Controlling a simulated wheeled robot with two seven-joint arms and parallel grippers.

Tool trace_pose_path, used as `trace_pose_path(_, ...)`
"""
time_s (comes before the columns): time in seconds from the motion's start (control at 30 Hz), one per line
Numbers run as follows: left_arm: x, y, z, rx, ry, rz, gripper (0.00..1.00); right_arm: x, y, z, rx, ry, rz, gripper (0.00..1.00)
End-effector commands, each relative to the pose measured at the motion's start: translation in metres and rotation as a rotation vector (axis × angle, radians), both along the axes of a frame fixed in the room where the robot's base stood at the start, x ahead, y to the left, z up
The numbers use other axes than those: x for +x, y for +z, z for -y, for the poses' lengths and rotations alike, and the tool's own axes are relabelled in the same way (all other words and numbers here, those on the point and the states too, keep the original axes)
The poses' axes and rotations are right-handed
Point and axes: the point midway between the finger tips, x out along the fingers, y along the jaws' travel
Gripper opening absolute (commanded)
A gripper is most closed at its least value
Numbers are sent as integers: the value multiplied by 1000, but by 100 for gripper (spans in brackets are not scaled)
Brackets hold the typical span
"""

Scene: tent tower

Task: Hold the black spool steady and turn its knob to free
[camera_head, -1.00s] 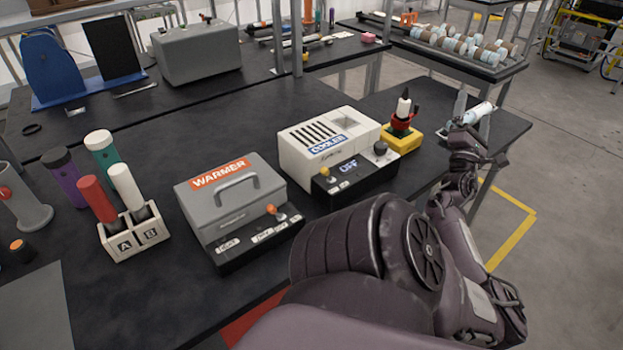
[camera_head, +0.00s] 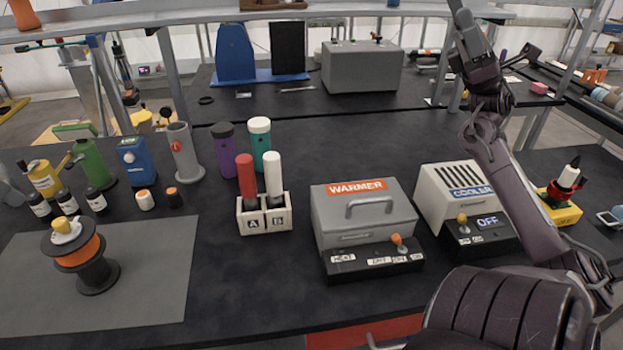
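The black spool (camera_head: 97,275) stands upright on a grey mat at the left, with orange material wound around its upper part. Nothing touches the spool or knob.
The grey mat (camera_head: 150,290) has free room right of the spool. Small bottles (camera_head: 68,201) and a blue container (camera_head: 138,162) stand behind it. The A/B holder (camera_head: 264,216), warmer (camera_head: 362,216) and cooler (camera_head: 450,195) stand to the right. A yellow-based stand (camera_head: 562,212) is farther right.

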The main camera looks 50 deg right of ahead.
Motion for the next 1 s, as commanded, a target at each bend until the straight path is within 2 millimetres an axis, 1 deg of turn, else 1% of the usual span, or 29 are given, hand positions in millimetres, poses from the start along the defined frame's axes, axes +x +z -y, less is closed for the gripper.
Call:
trace_pose_path(0.03, 0, 0, 0, 0, 0, 0, 36, 30, 4, -13, 45, 105, -75, 100)
trace_pose_path(0.07, 0, 0, 0, 0, 0, 0, 36, 47, 4, -20, 76, 164, -123, 100)
trace_pose_path(0.1, 0, 0, 0, 0, 0, 0, 36, 68, 4, -30, 118, 239, -190, 100)
trace_pose_path(0.13, 0, 0, 0, 0, 0, 0, 36, 84, 3, -38, 149, 291, -240, 100)
trace_pose_path(0.17, 0, 0, 0, 0, 0, 0, 36, 100, 1, -46, 180, 342, -294, 100)
trace_pose_path(0.2, 0, 0, 0, 0, 0, 0, 36, 121, -3, -58, 221, 408, -365, 100)
trace_pose_path(0.23, 0, 0, 0, 0, 0, 0, 36, 136, -6, -67, 252, 452, -419, 100)
trace_pose_path(0.27, 0, 0, 0, 0, 0, 0, 36, 150, -10, -76, 283, 494, -475, 100)
trace_pose_path(0.3, 0, 0, 0, 0, 0, 0, 36, 169, -17, -89, 326, 546, -551, 100)
trace_pose_path(0.37, 0, 0, 0, 0, 0, 0, 36, 196, -29, -109, 392, 613, -664, 100)
trace_pose_path(0.4, 0, 0, 0, 0, 0, 0, 36, 213, -39, -122, 437, 649, -740, 100)
trace_pose_path(0.5, 0, 0, 0, 0, 0, 0, 36, 250, -63, -154, 546, 703, -907, 100)
trace_pose_path(0.57, 0, 0, 0, 0, 0, 0, 36, 265, -73, -169, 594, 707, -967, 100)
trace_pose_path(0.63, 0, 0, 0, 0, 0, 0, 36, 277, -77, -182, 623, 692, -999, 100)
trace_pose_path(0.87, 0, 0, 0, 0, 0, 0, 36, 299, -74, -220, 627, 619, -1020, 100)
trace_pose_path(1.0, 0, 0, 0, 0, 0, 0, 36, 309, -69, -246, 603, 565, -1034, 100)
